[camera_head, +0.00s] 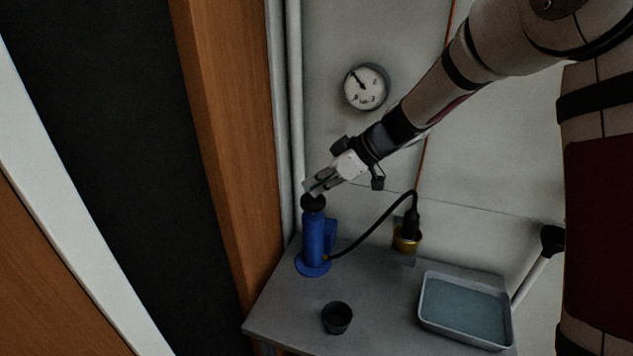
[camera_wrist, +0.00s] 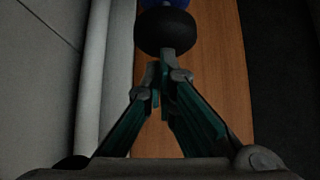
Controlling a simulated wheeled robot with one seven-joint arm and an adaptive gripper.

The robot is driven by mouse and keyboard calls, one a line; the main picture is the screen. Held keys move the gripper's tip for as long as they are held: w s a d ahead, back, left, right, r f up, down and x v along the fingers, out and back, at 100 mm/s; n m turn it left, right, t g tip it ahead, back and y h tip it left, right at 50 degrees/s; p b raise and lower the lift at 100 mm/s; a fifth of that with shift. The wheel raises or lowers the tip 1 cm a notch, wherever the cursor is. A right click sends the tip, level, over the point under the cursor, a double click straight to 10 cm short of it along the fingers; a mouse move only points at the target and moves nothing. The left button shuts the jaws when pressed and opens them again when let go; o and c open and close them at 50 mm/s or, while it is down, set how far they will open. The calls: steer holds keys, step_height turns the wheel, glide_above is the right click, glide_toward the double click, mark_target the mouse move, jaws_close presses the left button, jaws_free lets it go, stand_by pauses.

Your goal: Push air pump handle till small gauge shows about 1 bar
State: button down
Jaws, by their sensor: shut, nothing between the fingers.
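The blue air pump (camera_head: 314,240) stands upright on the grey bench, with a black handle knob (camera_head: 313,203) on top. My gripper (camera_head: 308,188) is shut and empty, just above the knob in the head view. In the wrist view the knob (camera_wrist: 166,33) lies just beyond the shut fingertips (camera_wrist: 162,72), with a bit of blue pump behind it. I cannot tell whether they touch. The small round gauge (camera_head: 366,87) hangs on the wall, with a dark needle pointing to the upper left. Its numbers are too small to read.
A black hose (camera_head: 385,215) runs from the pump to a black and brass fitting (camera_head: 409,232). A black cup (camera_head: 337,317) and a tray (camera_head: 464,309) stand on the bench (camera_head: 385,288). A wooden post (camera_head: 225,130) and pale pipes (camera_head: 290,120) rise close to the left.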

steer(key=shift+d+f, duration=0.15)
steer(key=v, duration=1.2)
